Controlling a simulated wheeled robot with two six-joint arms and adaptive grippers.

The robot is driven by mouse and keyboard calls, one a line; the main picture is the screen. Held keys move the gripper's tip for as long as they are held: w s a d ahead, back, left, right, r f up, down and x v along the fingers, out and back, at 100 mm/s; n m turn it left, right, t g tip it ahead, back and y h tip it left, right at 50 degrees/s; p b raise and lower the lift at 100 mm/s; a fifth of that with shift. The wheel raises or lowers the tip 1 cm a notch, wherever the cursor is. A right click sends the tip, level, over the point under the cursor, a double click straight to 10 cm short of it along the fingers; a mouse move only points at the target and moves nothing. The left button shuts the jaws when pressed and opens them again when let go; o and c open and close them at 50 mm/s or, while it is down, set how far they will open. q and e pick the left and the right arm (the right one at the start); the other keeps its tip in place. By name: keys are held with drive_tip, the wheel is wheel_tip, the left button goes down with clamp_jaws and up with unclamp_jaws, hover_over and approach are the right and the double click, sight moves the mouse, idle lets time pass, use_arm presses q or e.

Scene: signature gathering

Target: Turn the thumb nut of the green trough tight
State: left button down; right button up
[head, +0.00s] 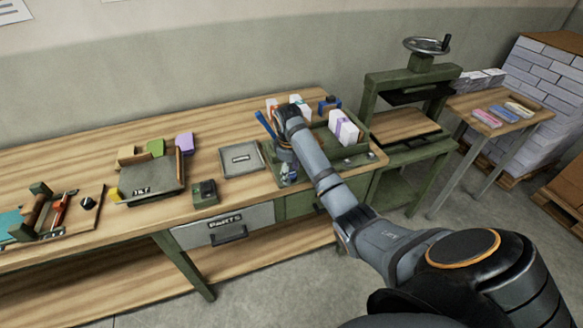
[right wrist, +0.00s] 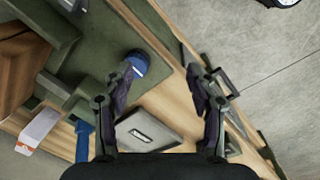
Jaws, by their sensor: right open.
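The green trough (head: 358,164) stands at the right end of the bench and holds white blocks, one with a purple band (head: 343,128). In the right wrist view its dark green surface (right wrist: 105,30) lies beyond the fingers. A small round blue thing (right wrist: 138,63) sits on the green by the left fingertip; contact cannot be told. I cannot make out the thumb nut for certain. My right gripper (right wrist: 160,72) is open, its fingers spread with nothing between them, above the bench's front edge. In the head view my own arm hides part of the trough and most of this gripper. My left gripper is not in view.
A grey tray (head: 227,172) lies left of the trough; a blue-handled tool (head: 264,124) stands beside my arm. A green press (head: 372,104) stands to the right. A dark box (head: 205,193) and a plate with coloured blocks are further left. Bench top is bare between these.

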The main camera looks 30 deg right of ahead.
sight(292, 173)
drive_tip(key=w+d+r+n, duration=0.1)
drive_tip(key=w+d+r, duration=0.25)
drive_tip(key=r, duration=0.35)
drive_tip(key=shift+g+y, duration=0.3)
drive_tip(key=shift+y, duration=0.1)
drive_tip(key=f, duration=0.3)
drive_tip(key=f+p, duration=0.1)
drive_tip(key=f, duration=0.3)
drive_tip(key=f+p, duration=0.1)
drive_tip(key=f, duration=0.3)
drive_tip(key=shift+w+a, duration=0.1)
drive_tip(key=shift+a, duration=0.3)
drive_tip(key=c, duration=1.2)
